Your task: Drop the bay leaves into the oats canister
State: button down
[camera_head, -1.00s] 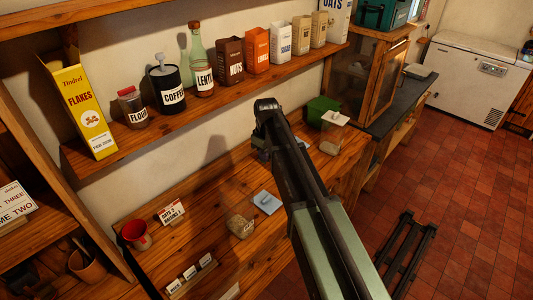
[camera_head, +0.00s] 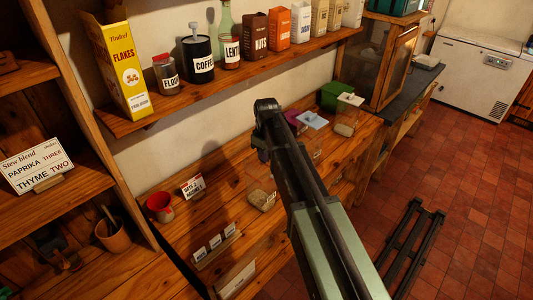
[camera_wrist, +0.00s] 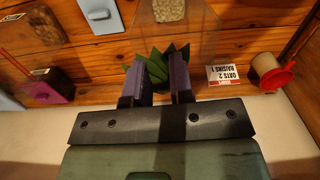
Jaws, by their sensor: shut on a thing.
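My gripper (camera_wrist: 163,72) is shut on the dark green bay leaves (camera_wrist: 155,52), which stick out past its fingertips in the wrist view. An uncovered clear canister with pale flaky contents (camera_wrist: 168,10), seemingly the oats, stands on the counter at the top of the wrist view, beyond my gripper and apart from it. In the head view this canister (camera_head: 262,198) is just left of my arm. My arm hides the leaves there, and the gripper tip (camera_head: 265,150) shows only as a dark shape.
Lidded canisters (camera_head: 348,112) stand further right. A shelf of packages (camera_head: 240,60) runs above.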

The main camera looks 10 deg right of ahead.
jog(key=shift+f, duration=0.1)
jog(key=c, duration=0.9)
grip_release()
notch_tip(320, 180, up, 11)
jog(key=p, duration=1.1)
jog(key=shift+f, duration=0.1)
jog(key=s+f+m+b, duration=0.2)
jog(key=s+f+b, duration=0.4)
jog(key=s, duration=0.2)
jog(key=s+f+m+b, duration=0.3)
jog(key=s+f+b, duration=0.4)
jog(key=s+f+m+b, duration=0.2)
jog(key=s+f+b, duration=0.5)
jog(key=s, duration=0.1)
jog(key=shift+s+a, duration=0.1)
jog(key=shift+s, duration=0.25)
